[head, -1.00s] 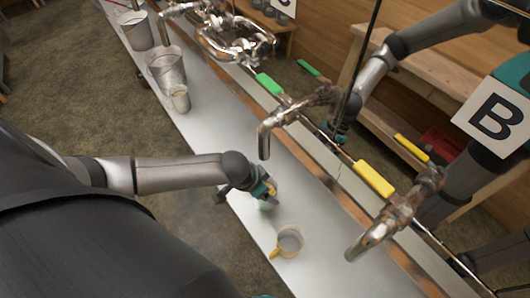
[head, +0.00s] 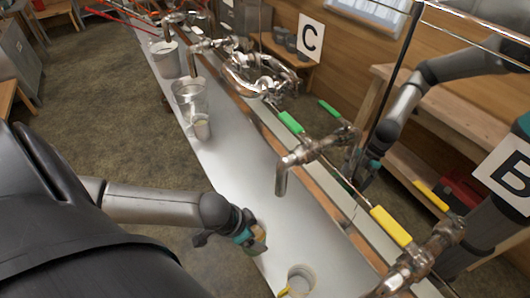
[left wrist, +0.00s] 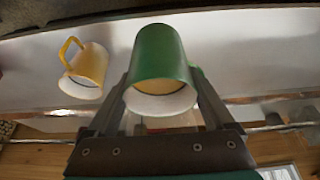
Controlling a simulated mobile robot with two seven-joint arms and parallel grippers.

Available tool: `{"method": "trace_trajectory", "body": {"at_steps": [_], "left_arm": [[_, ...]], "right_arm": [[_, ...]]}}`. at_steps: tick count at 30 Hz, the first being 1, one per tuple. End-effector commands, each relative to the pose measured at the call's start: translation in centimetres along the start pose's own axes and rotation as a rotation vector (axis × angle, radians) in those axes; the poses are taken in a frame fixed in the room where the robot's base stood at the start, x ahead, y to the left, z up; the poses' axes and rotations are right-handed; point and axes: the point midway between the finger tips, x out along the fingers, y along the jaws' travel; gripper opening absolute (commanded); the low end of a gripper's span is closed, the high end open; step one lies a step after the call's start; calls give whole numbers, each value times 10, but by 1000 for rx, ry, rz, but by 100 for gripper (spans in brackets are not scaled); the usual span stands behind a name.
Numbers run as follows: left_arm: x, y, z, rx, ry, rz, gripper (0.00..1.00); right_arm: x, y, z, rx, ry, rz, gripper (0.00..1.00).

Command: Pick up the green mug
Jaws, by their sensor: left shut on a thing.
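The green mug (left wrist: 160,55) is between the two fingers of my left gripper (left wrist: 162,85) in the left wrist view. The fingers press on its sides, and its open rim faces the camera, showing a pale inside. In the head view my left gripper (head: 258,240) is over the near edge of the metal surface, and the mug is mostly hidden by it. My right arm reaches in from the upper right, and its gripper (head: 364,176) is behind the pipes, too small and covered to read.
A yellow mug (head: 300,281) stands close by on the long metal surface (head: 240,185); it also shows in the left wrist view (left wrist: 86,68). Metal buckets (head: 189,97) stand farther along. Pipes with a spout (head: 281,178) and coloured handles overhang the far side.

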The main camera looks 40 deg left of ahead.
Motion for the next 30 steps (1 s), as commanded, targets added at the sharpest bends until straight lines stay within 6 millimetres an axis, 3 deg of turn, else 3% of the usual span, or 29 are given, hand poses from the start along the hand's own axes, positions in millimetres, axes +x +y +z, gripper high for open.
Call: {"method": "trace_trajectory", "body": {"at_steps": [15, 30], "left_arm": [[-22, 0, 52, 1, -1, 1, 0], [-38, 1, 90, 0, 0, 1, 0]], "right_arm": [[-2, 0, 0, 1, 0, 0, 50], [-7, 0, -1, 1, 0, 0, 50]]}}
